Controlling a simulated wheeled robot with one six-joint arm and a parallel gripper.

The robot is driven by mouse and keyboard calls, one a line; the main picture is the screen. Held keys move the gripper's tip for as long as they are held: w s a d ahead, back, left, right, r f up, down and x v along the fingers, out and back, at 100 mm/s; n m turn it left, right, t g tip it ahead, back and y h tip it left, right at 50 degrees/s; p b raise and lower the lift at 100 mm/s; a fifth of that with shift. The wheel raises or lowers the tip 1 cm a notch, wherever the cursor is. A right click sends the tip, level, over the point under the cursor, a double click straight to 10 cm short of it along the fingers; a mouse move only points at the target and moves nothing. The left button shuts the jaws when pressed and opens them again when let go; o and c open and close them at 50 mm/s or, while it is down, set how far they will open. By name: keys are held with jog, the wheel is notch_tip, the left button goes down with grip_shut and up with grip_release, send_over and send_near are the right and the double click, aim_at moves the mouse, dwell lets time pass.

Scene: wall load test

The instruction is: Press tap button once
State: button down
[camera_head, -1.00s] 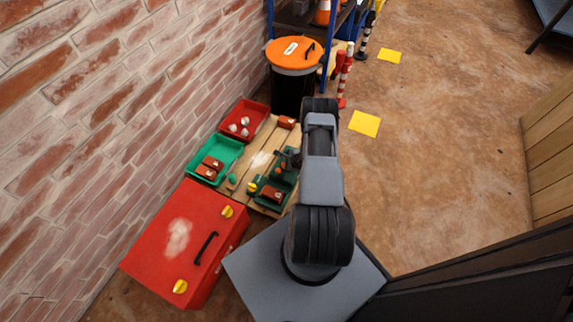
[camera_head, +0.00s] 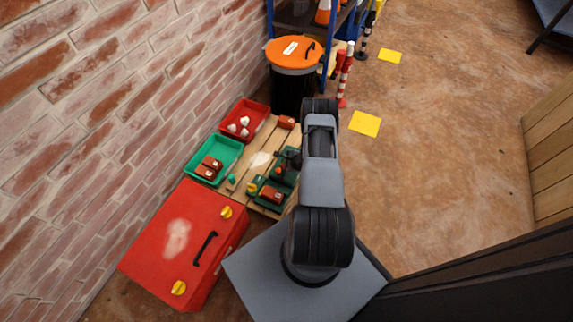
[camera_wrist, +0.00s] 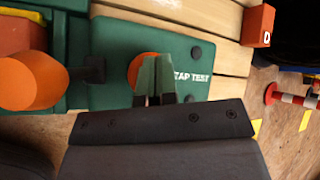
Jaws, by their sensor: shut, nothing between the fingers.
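A dark green panel marked TAP TEST (camera_wrist: 108,50) lies on the wooden pallet, with black screws at its corners. A round orange button (camera_wrist: 134,68) sits on the panel, partly hidden behind my fingers. My gripper (camera_wrist: 156,62) is shut and empty, its tips over the right part of the button in the wrist view. I cannot tell whether the tips touch it. In the head view my arm hides part of the panel, and the gripper is small and dark there.
An orange cylinder on a black stem (camera_wrist: 28,80) stands left of the panel. The pallet (camera_head: 262,143) also bears red blocks. Green (camera_head: 230,150) and red bins (camera_head: 257,112), a red case (camera_head: 205,215) and an orange-lidded barrel (camera_head: 292,90) surround it. Open floor is to the right.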

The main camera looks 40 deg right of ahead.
jog(key=shift+f+b, duration=0.65)
jog(key=shift+f, duration=0.05)
dwell(0.4)
jog(key=shift+r, duration=0.2)
jog(key=shift+r+p, duration=0.95)
jog(key=shift+r, duration=0.15)
jog(key=shift+r+p, duration=1.85)
jog(key=shift+r, duration=0.7)
